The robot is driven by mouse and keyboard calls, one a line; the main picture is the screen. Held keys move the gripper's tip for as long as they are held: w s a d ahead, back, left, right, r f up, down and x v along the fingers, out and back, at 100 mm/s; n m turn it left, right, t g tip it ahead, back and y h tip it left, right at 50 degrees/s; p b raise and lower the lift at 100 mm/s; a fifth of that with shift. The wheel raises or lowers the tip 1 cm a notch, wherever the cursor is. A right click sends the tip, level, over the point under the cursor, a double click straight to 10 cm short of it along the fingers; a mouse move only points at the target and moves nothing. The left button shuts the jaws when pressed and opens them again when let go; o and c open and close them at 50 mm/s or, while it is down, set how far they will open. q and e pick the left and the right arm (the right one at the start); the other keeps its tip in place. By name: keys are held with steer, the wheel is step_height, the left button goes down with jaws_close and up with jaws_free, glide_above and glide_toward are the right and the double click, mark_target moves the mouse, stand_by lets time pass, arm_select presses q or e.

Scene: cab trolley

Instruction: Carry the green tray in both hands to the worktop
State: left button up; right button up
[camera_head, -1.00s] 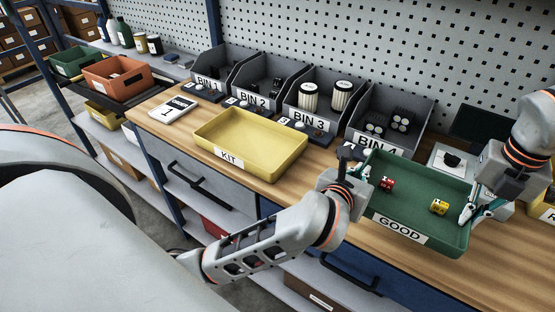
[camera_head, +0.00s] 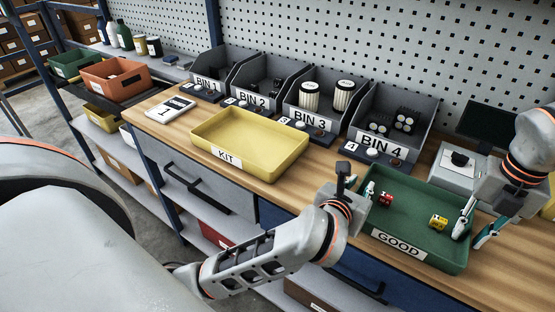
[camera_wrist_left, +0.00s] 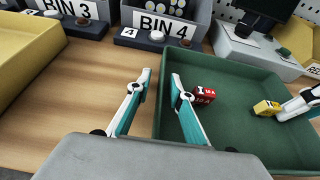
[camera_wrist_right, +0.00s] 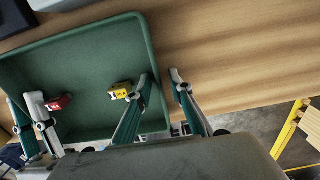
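The green tray (camera_head: 410,258), labelled GOOD, appears to rest on the wooden worktop (camera_head: 283,190) near its front edge. A red block (camera_head: 385,198) and a yellow block (camera_head: 438,222) lie inside it. My left gripper (camera_wrist_left: 160,75) is open astride the tray's left wall, one finger outside and one inside. My right gripper (camera_wrist_right: 163,75) is open astride the tray's right wall, its fingers apart. In the head view my left gripper (camera_head: 362,190) is partly hidden by its wrist, and my right gripper (camera_head: 474,222) shows spread fingers.
The yellow KIT tray (camera_head: 262,168) stands left of the green tray. Grey bins labelled BIN 1 to BIN 4 (camera_head: 375,149) line the back. A grey device (camera_head: 452,172) stands behind the green tray. Bare worktop lies between the two trays.

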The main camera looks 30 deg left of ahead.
arm_select(q)
steer(key=shift+s, duration=0.15)
steer(key=v, duration=0.7)
steer(key=shift+r, duration=0.15)
steer(key=shift+s, duration=0.15)
arm_select(e)
steer(key=shift+r, duration=0.25)
step_height(320, 180, up, 12)
steer(key=shift+f, duration=0.2)
steer(key=shift+a, duration=0.1)
